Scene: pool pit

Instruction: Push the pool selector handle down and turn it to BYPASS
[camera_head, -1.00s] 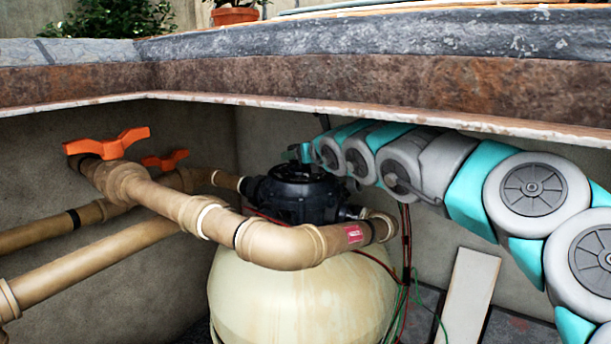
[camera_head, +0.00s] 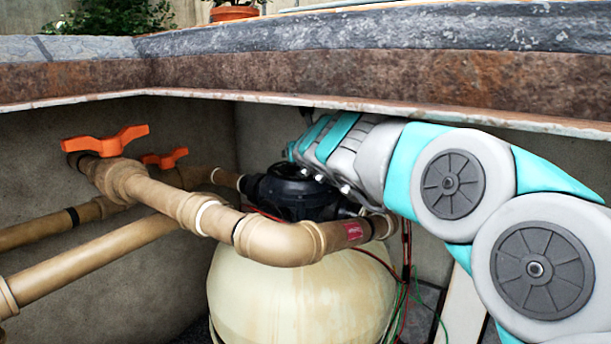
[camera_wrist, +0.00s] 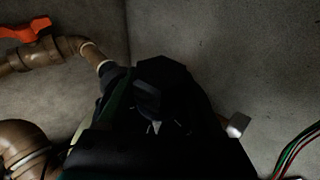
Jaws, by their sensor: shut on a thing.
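The black pool selector valve (camera_head: 290,192) sits on top of the cream filter tank (camera_head: 300,290) in the head view. My arm reaches over it from the right and hides its handle there. In the wrist view, the valve and handle (camera_wrist: 150,96) are very dark and blend with my gripper (camera_wrist: 152,128). My gripper is shut on the handle at the top of the valve. A small pale pointed mark shows beside it. The handle's exact angle, its height and any BYPASS label cannot be read.
Tan pipes (camera_head: 160,190) with orange-handled valves (camera_head: 105,142) run along the left. A stone ledge with a rusty edge (camera_head: 330,85) overhangs close above my arm. Red and green wires (camera_head: 405,270) hang right of the tank. A pale board (camera_head: 463,308) leans farther right.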

